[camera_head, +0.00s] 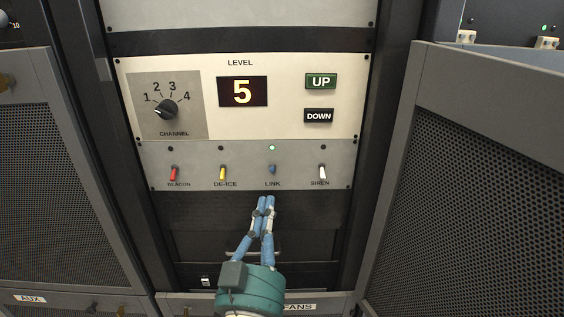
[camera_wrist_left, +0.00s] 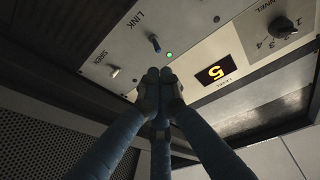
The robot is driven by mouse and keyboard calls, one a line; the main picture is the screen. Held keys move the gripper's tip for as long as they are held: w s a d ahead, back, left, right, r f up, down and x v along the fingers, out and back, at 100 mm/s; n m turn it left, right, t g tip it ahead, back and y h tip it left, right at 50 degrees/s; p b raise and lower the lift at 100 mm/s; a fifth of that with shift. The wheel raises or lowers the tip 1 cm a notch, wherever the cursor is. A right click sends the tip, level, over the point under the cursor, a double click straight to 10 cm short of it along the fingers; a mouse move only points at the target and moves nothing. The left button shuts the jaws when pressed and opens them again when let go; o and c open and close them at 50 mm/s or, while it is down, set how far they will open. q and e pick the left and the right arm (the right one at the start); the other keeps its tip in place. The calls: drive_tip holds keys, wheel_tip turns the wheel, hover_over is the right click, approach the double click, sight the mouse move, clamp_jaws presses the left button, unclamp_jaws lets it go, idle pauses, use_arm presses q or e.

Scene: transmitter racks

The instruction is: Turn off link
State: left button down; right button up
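The LINK switch (camera_head: 272,169) is a small blue lever on the grey switch strip, above the LINK label. It looks shorter than the neighbouring levers. The indicator (camera_head: 272,147) above it is lit green. My left gripper (camera_head: 266,202) is just below the strip, its blue fingertips together with nothing between them. In the left wrist view the fingertips (camera_wrist_left: 159,74) are close to the LINK switch (camera_wrist_left: 155,43) and the green indicator (camera_wrist_left: 169,55), and look apart from the lever. My right gripper is not in view.
The red BEACON switch (camera_head: 173,173), yellow DE-ICE switch (camera_head: 222,173) and white SIREN switch (camera_head: 322,171) share the strip; their indicators are dark. Above are the CHANNEL knob (camera_head: 166,109), a display (camera_head: 242,92) reading 5, and UP and DOWN buttons. A mesh door (camera_head: 480,190) stands at right.

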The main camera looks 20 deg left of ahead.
sight(272, 169)
use_arm(q)
drive_tip(key=shift+s+a+r, duration=0.15)
drive_tip(key=shift+r, duration=0.4)
drive_tip(key=p+x, duration=0.2)
drive_tip(key=x, duration=0.2)
drive_tip(key=p+x, duration=0.3)
drive_tip(key=x, duration=0.1)
drive_tip(key=shift+w+r, duration=0.3)
drive_tip(key=shift+w+a+p, duration=0.15)
drive_tip(key=shift+w+p, duration=0.3)
drive_tip(key=shift+w, duration=0.2)
